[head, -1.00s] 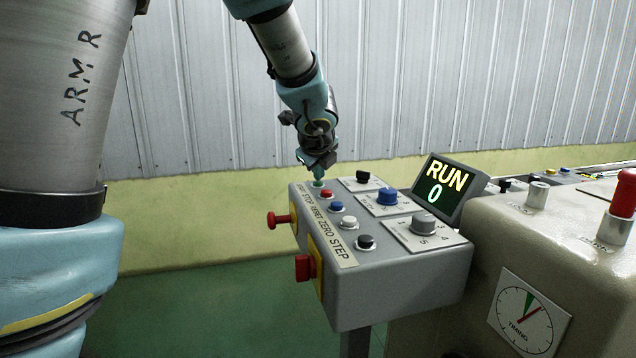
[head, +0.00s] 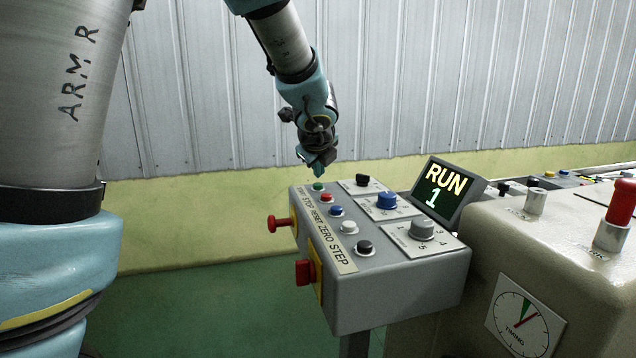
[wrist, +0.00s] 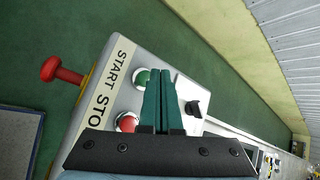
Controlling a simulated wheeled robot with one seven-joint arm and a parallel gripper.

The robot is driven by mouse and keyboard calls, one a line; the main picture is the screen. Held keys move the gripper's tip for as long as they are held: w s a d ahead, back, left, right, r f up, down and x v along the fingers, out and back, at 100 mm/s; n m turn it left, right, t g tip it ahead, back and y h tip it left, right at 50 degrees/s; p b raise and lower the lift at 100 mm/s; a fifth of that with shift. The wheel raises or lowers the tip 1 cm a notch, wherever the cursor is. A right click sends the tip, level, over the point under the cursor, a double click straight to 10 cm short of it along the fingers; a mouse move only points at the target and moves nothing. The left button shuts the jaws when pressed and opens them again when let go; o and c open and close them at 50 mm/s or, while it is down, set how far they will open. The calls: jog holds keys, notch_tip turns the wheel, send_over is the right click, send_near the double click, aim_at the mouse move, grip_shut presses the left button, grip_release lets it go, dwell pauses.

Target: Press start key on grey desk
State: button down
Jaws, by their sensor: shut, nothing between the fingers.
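The grey desk (head: 400,290) has a row of keys along its left side, labelled START, STOP, RESET, ZERO, STEP. The green start key (head: 318,187) is at the far end of the row, and it also shows in the wrist view (wrist: 142,77) beside my fingers. My gripper (head: 319,172) is shut and empty. Its tips are a little above the start key, apart from it in the head view. The red stop key (head: 326,197) is just nearer. The display (head: 446,190) reads RUN and 1.
Two red knobs (head: 279,223) and (head: 304,272) stick out of the desk's left side. Blue (head: 387,200), grey (head: 422,228) and black (head: 362,180) selectors stand on the desk top. A beige machine (head: 570,245) with a red-topped lever is at the right. Space above the desk is free.

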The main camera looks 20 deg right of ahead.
jog(key=shift+r, duration=0.15)
notch_tip(320, 180, up, 5)
jog(key=p, duration=0.4)
jog(key=shift+p, duration=0.4)
